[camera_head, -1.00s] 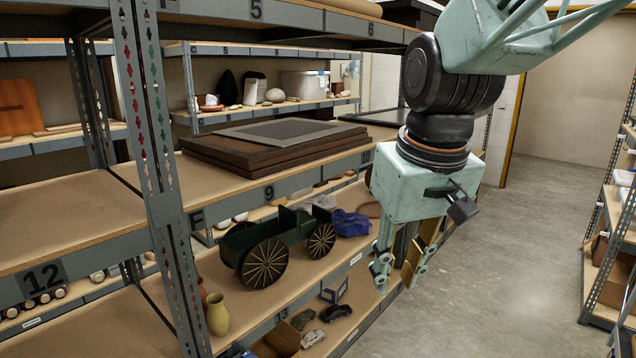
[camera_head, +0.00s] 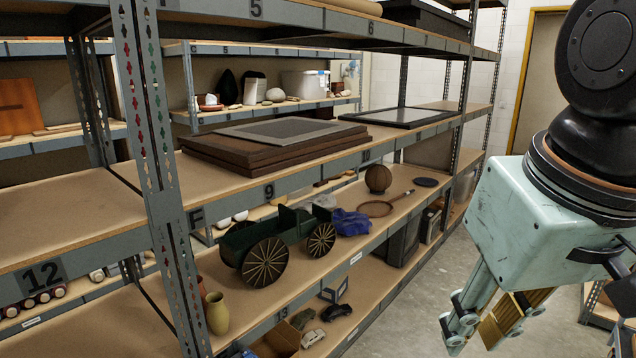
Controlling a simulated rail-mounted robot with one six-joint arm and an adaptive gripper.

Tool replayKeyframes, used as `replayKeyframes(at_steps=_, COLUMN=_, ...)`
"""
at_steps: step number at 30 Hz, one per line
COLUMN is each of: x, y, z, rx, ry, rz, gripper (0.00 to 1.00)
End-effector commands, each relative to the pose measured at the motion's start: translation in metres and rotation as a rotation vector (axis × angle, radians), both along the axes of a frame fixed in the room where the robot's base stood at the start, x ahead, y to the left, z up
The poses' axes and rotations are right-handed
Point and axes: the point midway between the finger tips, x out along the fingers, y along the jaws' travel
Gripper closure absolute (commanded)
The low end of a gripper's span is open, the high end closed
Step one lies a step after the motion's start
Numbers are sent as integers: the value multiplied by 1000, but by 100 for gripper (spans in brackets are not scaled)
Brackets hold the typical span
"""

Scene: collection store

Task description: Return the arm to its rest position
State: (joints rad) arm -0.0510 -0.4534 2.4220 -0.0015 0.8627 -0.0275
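My gripper (camera_head: 484,337) hangs at the lower right of the head view, pointing down over the aisle, clear of the shelf edge. Its pale green body is large and close to the camera. One finger shows at the left and a brass-coloured part shows beside it. I cannot tell whether that part is a finger pad or a held thing, nor how far apart the fingertips are. The right side of the gripper and arm is cut off by the frame edge.
Shelving (camera_head: 408,140) fills the left and middle. It bears dark flat panels (camera_head: 262,150), a green cart with spoked wheels (camera_head: 279,245), a blue cloth (camera_head: 351,222), a brown ball (camera_head: 378,179), a racket (camera_head: 383,207) and a yellow vase (camera_head: 217,313). Bare floor (camera_head: 453,262) shows between shelf and gripper.

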Motion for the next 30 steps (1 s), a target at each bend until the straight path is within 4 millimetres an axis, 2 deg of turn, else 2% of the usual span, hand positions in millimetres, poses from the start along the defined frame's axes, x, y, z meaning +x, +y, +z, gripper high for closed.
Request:
replayKeyframes(at_steps=6, x=-34, y=-9, z=-3, rx=5, ry=-19, rz=-39, gripper=77)
replayKeyframes(at_steps=13, x=-59, y=-14, z=-7, rx=8, ry=-30, rz=-67, gripper=77)
replayKeyframes(at_steps=19, x=-66, y=-16, z=-9, rx=10, ry=-32, rz=-77, gripper=77)
replayKeyframes(at_steps=30, x=-67, y=-16, z=-9, rx=10, ry=-32, rz=-77, gripper=77)
